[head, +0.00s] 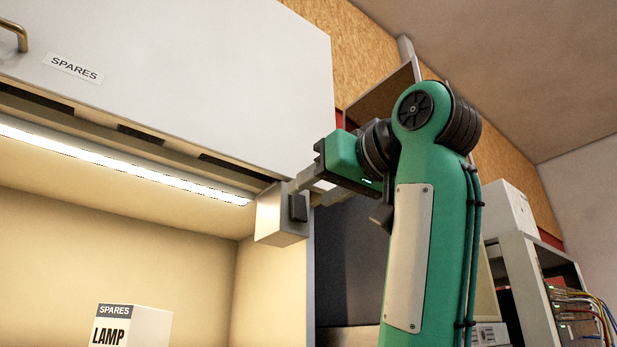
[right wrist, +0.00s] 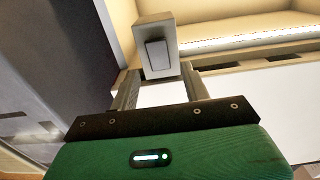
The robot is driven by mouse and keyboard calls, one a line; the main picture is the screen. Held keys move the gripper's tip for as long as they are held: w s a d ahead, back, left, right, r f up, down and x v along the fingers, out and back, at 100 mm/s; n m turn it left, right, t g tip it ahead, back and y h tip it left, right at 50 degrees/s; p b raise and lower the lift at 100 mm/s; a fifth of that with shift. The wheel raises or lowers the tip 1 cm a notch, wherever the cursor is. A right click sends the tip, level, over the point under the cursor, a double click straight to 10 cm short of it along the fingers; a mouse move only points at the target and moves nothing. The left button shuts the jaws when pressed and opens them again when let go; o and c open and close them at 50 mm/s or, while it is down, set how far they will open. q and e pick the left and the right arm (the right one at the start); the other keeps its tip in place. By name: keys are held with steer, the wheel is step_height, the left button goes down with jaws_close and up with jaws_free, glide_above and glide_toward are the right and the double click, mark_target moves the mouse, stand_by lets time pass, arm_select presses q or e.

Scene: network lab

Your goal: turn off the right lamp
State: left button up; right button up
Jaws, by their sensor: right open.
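A lamp strip (head: 120,162) glows white under the front of the wall cabinet; it also shows lit in the right wrist view (right wrist: 250,40). A pale switch box (head: 275,222) hangs at its right end, with a dark rocker switch (head: 298,208) on the side facing my gripper. In the right wrist view the box (right wrist: 145,35) and its rocker (right wrist: 157,53) lie straight ahead, between the finger lines. My right gripper (head: 303,193) is open and empty, its fingertips close to the box. I cannot tell whether they touch it. My left gripper is out of view.
The white cabinet (head: 200,65) labelled SPARES is just above the fingers. A lamp box (head: 135,325) stands below in the lit bay. To the right are a rack (head: 525,265) and coloured cables (head: 590,310).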

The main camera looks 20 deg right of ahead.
mark_target(298, 207)
steer(key=shift+p+x, duration=0.4)
steer(key=shift+x, duration=0.9)
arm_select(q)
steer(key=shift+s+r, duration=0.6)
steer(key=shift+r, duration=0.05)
arm_select(e)
steer(key=c, duration=1)
steer(key=shift+f+b, duration=0.25)
steer(key=shift+b, duration=0.3)
steer(key=t+b, duration=0.1)
steer(key=b, duration=0.1)
steer(key=t+b, duration=0.1)
steer(key=b, duration=0.1)
steer(key=shift+s+f+y, duration=0.1)
steer(key=shift+f+y, duration=0.3)
steer(key=shift+t+b, duration=0.5)
steer(key=shift+b, duration=0.25)
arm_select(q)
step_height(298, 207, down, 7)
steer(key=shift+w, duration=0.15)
arm_select(e)
steer(key=shift+r, duration=0.2)
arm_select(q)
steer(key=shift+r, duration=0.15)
